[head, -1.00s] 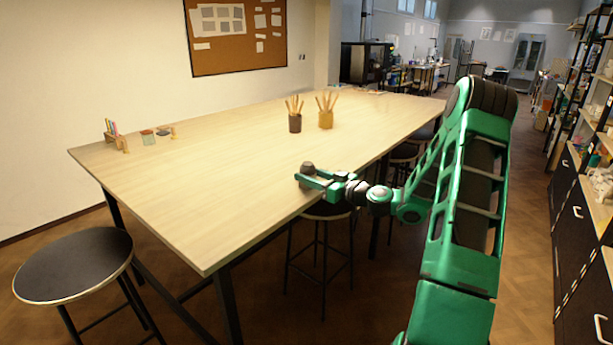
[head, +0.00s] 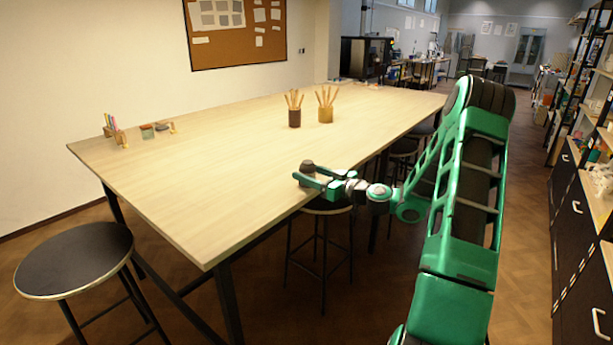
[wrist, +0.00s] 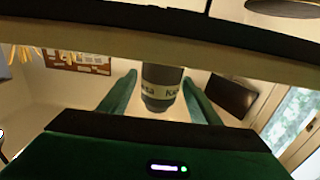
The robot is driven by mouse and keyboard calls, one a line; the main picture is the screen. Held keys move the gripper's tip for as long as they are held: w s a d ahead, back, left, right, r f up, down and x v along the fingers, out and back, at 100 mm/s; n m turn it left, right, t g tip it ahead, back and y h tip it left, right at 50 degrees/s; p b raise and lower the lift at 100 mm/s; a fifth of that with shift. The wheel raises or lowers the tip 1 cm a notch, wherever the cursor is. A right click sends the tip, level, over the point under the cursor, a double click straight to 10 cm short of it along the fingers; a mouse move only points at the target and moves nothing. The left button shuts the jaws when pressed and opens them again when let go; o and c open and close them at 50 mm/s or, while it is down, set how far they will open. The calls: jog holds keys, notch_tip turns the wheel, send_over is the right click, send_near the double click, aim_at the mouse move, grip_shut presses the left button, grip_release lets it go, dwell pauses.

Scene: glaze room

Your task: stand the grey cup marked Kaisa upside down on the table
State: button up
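The grey cup marked Kaisa (head: 308,167) stands on the table (head: 200,180) near its front right edge. The wrist view is turned over: the table (wrist: 100,40) is at its top and pencils point down. There the cup (wrist: 161,88) shows a pale band with parts of the name, and its narrower dark end is away from the table, so it looks upside down. My gripper (head: 308,180) is around the cup. Its fingers (wrist: 160,92) are spread on either side, with gaps showing beside the cup. I see no firm grip.
A dark pencil pot (head: 295,118) and a yellow pencil pot (head: 326,115) stand further back. Small items in a holder (head: 113,132) are at the far left end. Stools (head: 74,260) stand around the table.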

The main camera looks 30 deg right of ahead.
jog(key=shift+o, duration=0.3)
jog(key=v, duration=1)
jog(key=shift+s+d, duration=0.2)
jog(key=shift+s, duration=0.15)
jog(key=shift+s, duration=0.1)
